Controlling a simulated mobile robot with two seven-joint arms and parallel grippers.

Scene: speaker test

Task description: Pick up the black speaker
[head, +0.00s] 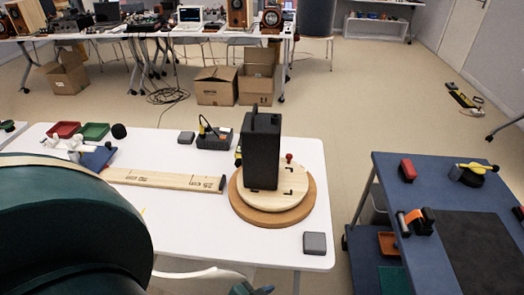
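The black speaker (262,152) is a tall dark box with a small handle-like piece on top. It stands upright on a pale round wooden disc (277,201), which lies on a wider brown round base (258,219) near the right end of the white table. Nothing of mine touches the speaker. A large dark green link of my arm fills the lower left corner. A small dark green part shows at the bottom edge, too cut off to identify. I see no gripper fingers of either arm.
On the white table (190,222) are a wooden ruler board (165,180), a grey block (315,243), a small black device (214,139), and red (63,129) and green (95,131) trays. A blue table (392,177) stands at right, across a gap. Cardboard boxes (216,88) sit behind.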

